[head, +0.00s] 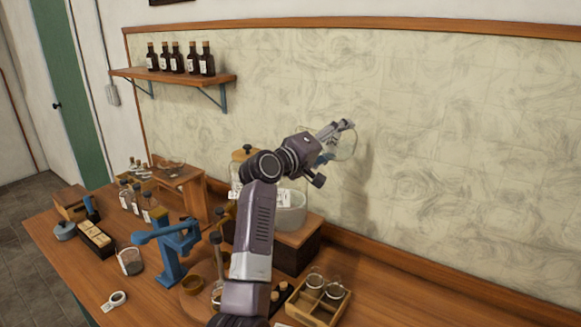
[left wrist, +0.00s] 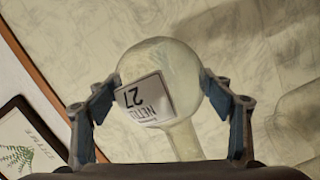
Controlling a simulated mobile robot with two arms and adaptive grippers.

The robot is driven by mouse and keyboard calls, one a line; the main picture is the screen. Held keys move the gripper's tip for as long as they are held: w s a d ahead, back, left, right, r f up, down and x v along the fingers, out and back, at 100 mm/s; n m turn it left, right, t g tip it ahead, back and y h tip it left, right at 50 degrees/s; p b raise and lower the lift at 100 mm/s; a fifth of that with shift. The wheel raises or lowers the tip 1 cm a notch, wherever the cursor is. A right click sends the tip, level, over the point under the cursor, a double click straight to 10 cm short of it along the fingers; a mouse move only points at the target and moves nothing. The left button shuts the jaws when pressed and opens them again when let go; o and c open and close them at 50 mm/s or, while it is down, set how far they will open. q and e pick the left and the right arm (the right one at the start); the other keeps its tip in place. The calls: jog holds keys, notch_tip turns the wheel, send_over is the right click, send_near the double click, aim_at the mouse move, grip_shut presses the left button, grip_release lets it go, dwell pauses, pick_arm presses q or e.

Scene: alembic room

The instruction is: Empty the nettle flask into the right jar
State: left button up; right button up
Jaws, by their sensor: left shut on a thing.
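My left gripper (head: 335,136) is shut on the nettle flask (head: 346,146), raised high in front of the pale wall panel. In the left wrist view, the two fingers of the left gripper (left wrist: 160,92) press the sides of the flask's round clear body (left wrist: 150,60). A pale rounded vessel (head: 291,213) stands on a dark wooden block below, partly behind my arm. Beside it is a cork-topped jar (head: 243,160), mostly hidden. My right gripper is not in view.
The wooden table (head: 390,287) is crowded on the left with a blue stand (head: 170,262), bottles and small trays. A wooden tray (head: 318,305) with small round jars sits in front. A wall shelf (head: 190,76) holds several dark bottles. The table's right end is clear.

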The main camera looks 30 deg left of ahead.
pick_arm(q)
jog(key=shift+a+r+n, duration=0.1)
jog(key=shift+r+n, duration=0.2)
jog(key=shift+r, duration=0.15)
dwell(0.8)
jog(key=shift+a+r+n+t+p, duration=0.2)
jog(key=shift+r+n+t+p, duration=0.2)
jog(key=shift+r+n+p, duration=0.65)
dwell(3.1)
jog(key=shift+a+r+n+p, duration=0.2)
jog(key=shift+r+n+p, duration=0.2)
jog(key=shift+r+n, duration=0.15)
dwell(1.0)
jog(key=shift+s+a+r+n+t+p, duration=0.1)
jog(key=shift+a+r+n+t+p, duration=0.2)
jog(key=shift+r+n+t, duration=0.25)
jog(key=shift+f, duration=0.1)
jog(key=shift+n, duration=0.25)
